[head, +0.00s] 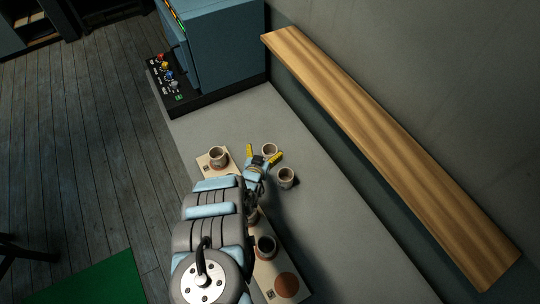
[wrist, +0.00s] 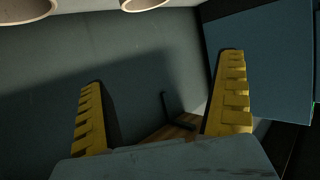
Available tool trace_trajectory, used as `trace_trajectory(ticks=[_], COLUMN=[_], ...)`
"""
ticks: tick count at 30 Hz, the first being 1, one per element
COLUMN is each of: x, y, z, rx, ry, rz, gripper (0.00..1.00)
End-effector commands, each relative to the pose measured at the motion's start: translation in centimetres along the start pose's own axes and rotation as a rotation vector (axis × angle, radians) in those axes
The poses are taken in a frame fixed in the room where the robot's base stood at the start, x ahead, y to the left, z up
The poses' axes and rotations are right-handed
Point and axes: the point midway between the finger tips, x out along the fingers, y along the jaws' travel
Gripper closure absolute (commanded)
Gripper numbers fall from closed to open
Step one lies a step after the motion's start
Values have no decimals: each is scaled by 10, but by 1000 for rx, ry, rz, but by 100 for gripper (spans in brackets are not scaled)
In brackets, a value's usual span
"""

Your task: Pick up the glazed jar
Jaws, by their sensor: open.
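Several small grey-brown jars stand on the grey bench in the head view; I cannot tell which is the glazed one. One jar (head: 269,149) is just beyond my open yellow-fingered gripper (head: 264,155), close to the fingertips. A second jar (head: 286,178) stands just right of the gripper. A third jar (head: 218,154) stands to the left on a small pale board. Nearer, a jar with a dark opening (head: 265,246) is beside my arm, and another is partly hidden by it. In the wrist view my gripper (wrist: 160,78) is empty, with two pale rims (wrist: 145,4) cut off along the top edge.
A blue machine (head: 225,50) with coloured knobs stands at the back. A wooden shelf (head: 390,150) runs along the right wall. The bench's right side is clear.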

Motion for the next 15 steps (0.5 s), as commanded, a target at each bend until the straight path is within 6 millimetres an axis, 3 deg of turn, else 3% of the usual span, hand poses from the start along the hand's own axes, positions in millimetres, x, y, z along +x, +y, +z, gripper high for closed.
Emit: trace_trajectory(ticks=[1,15], x=[4,22], y=[1,1], z=[11,62], rx=[0,0], ry=[-1,0], rz=[1,1], gripper=[0,0])
